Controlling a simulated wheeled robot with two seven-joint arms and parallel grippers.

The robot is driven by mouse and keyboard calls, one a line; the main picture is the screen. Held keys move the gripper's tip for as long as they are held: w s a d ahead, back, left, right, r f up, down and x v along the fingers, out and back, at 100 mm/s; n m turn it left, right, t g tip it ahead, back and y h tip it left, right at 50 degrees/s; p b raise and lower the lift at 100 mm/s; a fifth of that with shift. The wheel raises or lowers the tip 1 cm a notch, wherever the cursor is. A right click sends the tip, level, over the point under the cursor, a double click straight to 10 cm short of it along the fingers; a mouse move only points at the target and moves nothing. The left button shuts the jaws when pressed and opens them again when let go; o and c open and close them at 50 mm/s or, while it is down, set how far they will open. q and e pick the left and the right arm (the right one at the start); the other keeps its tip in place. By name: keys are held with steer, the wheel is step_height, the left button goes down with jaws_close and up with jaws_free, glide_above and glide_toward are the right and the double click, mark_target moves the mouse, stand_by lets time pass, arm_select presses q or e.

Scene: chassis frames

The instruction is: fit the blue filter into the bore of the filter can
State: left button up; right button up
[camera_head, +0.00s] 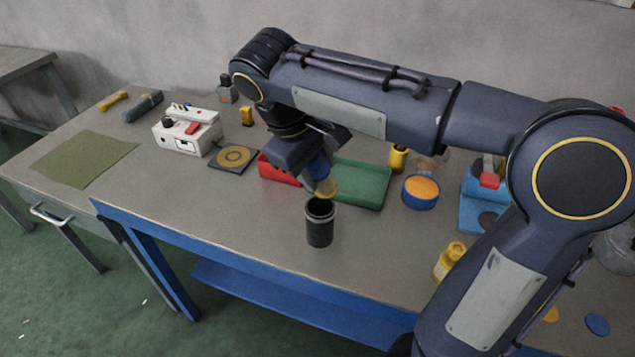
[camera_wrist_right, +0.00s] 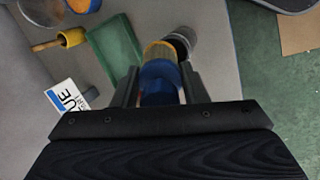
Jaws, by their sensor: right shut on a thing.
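The blue filter (camera_head: 320,168) has a blue body and a yellowish end. My right gripper (camera_head: 313,170) is shut on the filter, and its yellowish end points down. The filter can (camera_head: 319,228) is a black upright cylinder with an open top, standing on the table near the front edge. The filter is above the can and slightly behind it, apart from its rim. In the right wrist view the filter (camera_wrist_right: 160,82) sits between the two fingers, and the can (camera_wrist_right: 181,42) shows just beyond its yellow end, partly hidden by it. My left gripper is not in view.
A green tray (camera_head: 362,186) and a red bin (camera_head: 276,171) lie behind the can. A blue round tub (camera_head: 420,192) and a yellow bottle (camera_head: 449,261) stand to the right. A white box (camera_head: 187,134) and a dark pad (camera_head: 233,158) are left. The table left of the can is clear.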

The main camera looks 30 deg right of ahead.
mark_target(318, 184)
steer(key=shift+w+d+f, duration=0.3)
steer(key=shift+w+f, duration=0.05)
steer(key=shift+f, duration=0.25)
steer(key=f, duration=0.2)
steer(key=w+f, duration=0.1)
steer(key=shift+d+f, duration=0.3)
steer(key=shift+f, duration=0.35)
steer(key=shift+f+b, duration=0.1)
steer(key=shift+b, duration=0.2)
steer(key=o, duration=1)
steer(key=shift+f, duration=0.1)
